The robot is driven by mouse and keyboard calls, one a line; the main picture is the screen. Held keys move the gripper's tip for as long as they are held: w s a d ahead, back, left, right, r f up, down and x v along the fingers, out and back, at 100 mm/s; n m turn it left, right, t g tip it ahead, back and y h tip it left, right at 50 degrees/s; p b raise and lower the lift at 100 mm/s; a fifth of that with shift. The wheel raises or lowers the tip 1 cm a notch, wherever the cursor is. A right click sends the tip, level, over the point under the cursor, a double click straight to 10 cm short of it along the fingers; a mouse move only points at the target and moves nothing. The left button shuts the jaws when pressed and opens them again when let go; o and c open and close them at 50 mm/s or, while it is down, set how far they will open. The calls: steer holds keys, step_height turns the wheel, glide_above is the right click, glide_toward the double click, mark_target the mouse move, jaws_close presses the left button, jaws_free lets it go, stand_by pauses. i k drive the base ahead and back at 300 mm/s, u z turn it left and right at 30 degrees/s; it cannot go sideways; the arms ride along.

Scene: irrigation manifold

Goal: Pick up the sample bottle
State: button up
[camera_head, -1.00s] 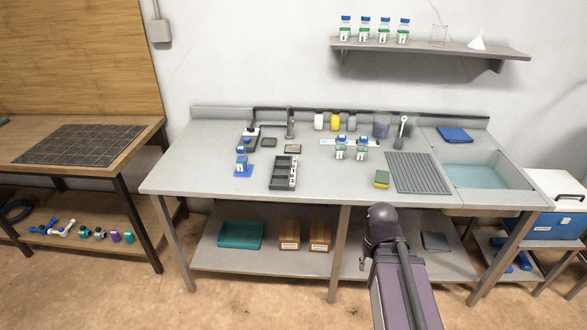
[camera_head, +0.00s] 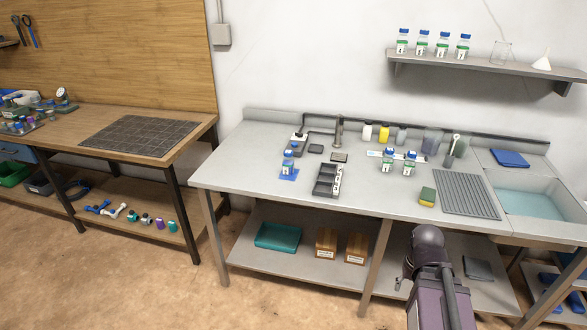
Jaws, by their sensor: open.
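Several small bottles with blue caps and green-and-white labels are in view, and I cannot tell which is the sample bottle. One bottle (camera_head: 288,164) stands on a blue mat (camera_head: 290,175) at the left of the grey bench. Two more, a left bottle (camera_head: 387,162) and a right bottle (camera_head: 410,163), stand side by side toward the bench's back. Others, such as this shelf bottle (camera_head: 402,42), stand in a row on the wall shelf. Part of my own arm shows at the bottom right, in front of the bench. My gripper is not visible.
The grey bench (camera_head: 232,168) also holds a dark divided tray (camera_head: 325,181), a sponge (camera_head: 427,196), a ribbed drain mat (camera_head: 465,193) and a sink (camera_head: 530,203). A wooden table (camera_head: 170,148) stands left. The bench's front left top and the floor before it are clear.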

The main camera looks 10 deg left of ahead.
mark_target(288, 163)
steer(key=k, duration=1.25)
steer(key=u, duration=0.6)
steer(key=i, duration=2.35)
steer(key=z, duration=0.55)
